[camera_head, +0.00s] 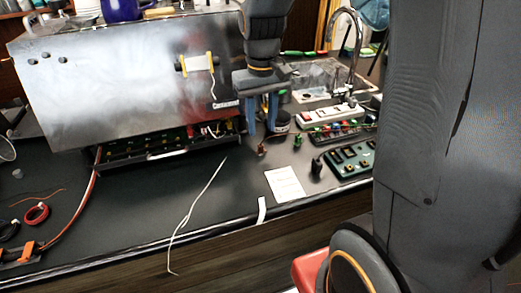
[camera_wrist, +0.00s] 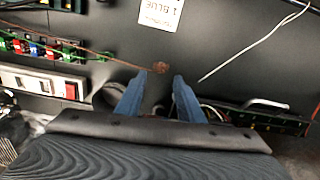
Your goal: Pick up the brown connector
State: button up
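The brown connector (camera_head: 262,149) is a small piece standing on the dark worktop, in front of the metal brewer (camera_head: 130,85) and to its right. In the wrist view the brown connector (camera_wrist: 160,67) shows just past the tips of the blue fingers, roughly midway between them. My gripper (camera_head: 262,131) points down above the connector, with its fingers apart and nothing held between them. It also shows in the wrist view (camera_wrist: 160,78). The exact height gap between the fingertips and the connector cannot be told.
A green connector (camera_head: 298,140) and a black connector (camera_head: 316,166) stand to the right. Beyond are a green board (camera_head: 349,158) and a white power strip (camera_head: 325,116). A white paper (camera_head: 284,184) and a loose white cable (camera_head: 196,204) lie in front.

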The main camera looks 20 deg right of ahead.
aim_at(261, 146)
jog(key=shift+s+a+f+p, duration=0.1)
jog(key=shift+f+p, duration=0.55)
jog(key=shift+f, duration=1.2)
jog(key=shift+s+a+f+p, duration=0.1)
jog(key=shift+f+p, duration=0.5)
jog(key=shift+f, duration=1.25)
jog(key=c, duration=0.8)
jog(key=shift+o, duration=0.2)
